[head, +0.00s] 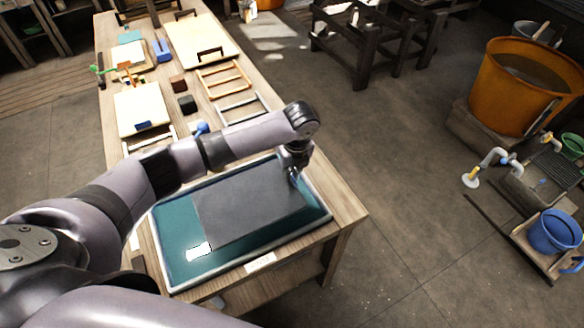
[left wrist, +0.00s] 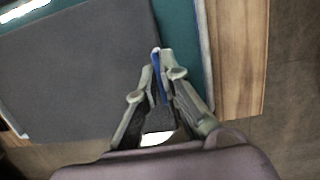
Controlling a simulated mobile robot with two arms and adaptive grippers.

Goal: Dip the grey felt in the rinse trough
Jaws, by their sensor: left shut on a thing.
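The grey felt (head: 240,205) is a flat dark grey sheet over the teal-filled rinse trough (head: 160,255), which has a pale rim and stands at the near end of the table. I cannot tell whether the felt touches the liquid. Teal shows beyond that edge. My right gripper is not in view.
The wooden table (head: 345,205) runs away behind the trough. Frames (head: 238,105), dark blocks (head: 187,104) and boards (head: 200,45) lie farther back. An orange tub (head: 500,95) and a blue bucket (head: 553,232) stand at the right. The floor between is clear.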

